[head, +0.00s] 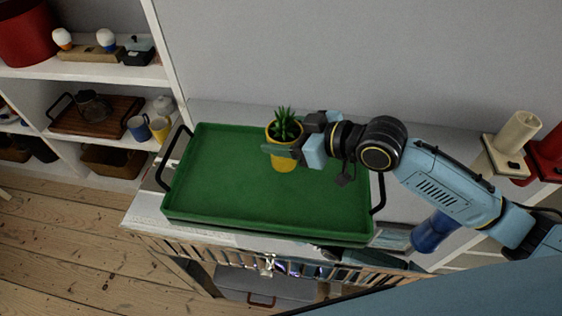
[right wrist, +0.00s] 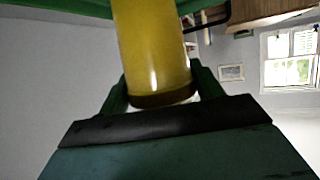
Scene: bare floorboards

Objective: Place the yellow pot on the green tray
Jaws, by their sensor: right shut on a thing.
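The yellow pot (head: 284,162) with a green spiky plant is over the upper middle of the green tray (head: 215,190) in the head view. My right gripper (head: 283,150) reaches in from the right and is shut on the pot. In the right wrist view the yellow pot (right wrist: 152,50) fills the top middle, between the fingers. A strip of the green tray (right wrist: 60,7) shows at the top edge there. I cannot tell whether the pot's base touches the tray. My left gripper is not in view.
The tray lies on a white cabinet top (head: 145,210) and has black handles at both ends. A white shelf (head: 80,68) with mugs and a wooden tray stands at left. A cream candle holder (head: 513,135) and a red object (head: 548,150) are at right. Most of the tray is clear.

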